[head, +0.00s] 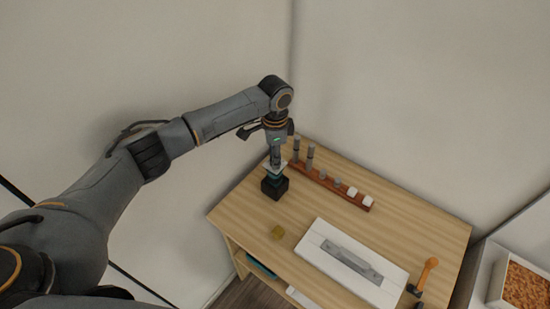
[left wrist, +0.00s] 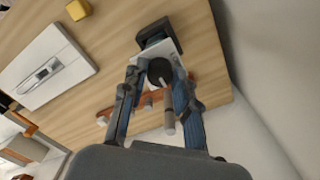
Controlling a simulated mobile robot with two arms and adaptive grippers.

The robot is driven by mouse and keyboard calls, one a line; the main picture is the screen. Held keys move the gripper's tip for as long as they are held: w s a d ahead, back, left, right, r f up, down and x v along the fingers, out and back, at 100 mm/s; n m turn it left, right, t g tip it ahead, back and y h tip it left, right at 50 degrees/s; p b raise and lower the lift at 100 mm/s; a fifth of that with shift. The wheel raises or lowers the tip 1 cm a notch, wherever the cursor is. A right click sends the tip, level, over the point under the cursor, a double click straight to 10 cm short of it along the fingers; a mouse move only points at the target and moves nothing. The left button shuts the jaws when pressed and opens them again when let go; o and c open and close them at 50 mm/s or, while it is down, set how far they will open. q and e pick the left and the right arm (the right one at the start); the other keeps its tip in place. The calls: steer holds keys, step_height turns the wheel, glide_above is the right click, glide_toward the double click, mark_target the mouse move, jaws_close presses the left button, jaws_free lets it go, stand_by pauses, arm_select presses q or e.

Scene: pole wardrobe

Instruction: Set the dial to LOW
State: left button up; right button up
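The dial (left wrist: 159,71) is a dark round knob with a pale pointer line, set on a white plate (left wrist: 166,49) on a black box (left wrist: 153,31). In the head view the black box (head: 275,187) stands at the left back part of the wooden table, and the knob is hidden under my gripper. My left gripper (head: 272,166) points down over it. In the left wrist view its two fingers (left wrist: 157,80) stand apart on either side of the knob; contact cannot be told. No LOW marking is readable. My right gripper is out of view.
A brown rack (head: 330,187) with grey pegs and white pieces stands close behind the box. A yellow block (head: 277,232), a white board with a grey bar (head: 320,257) and an orange-handled hammer (head: 427,273) lie on the table (head: 240,212). Walls are close behind and to the left.

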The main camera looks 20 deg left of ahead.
arm_select(q)
steer(key=shift+c, duration=0.2)
steer(key=shift+r+n+p, duration=0.1)
steer(key=shift+n+p, duration=0.2)
steer(key=shift+p, duration=0.15)
steer(key=shift+n+p, duration=2.05)
steer(key=shift+n, duration=0.05)
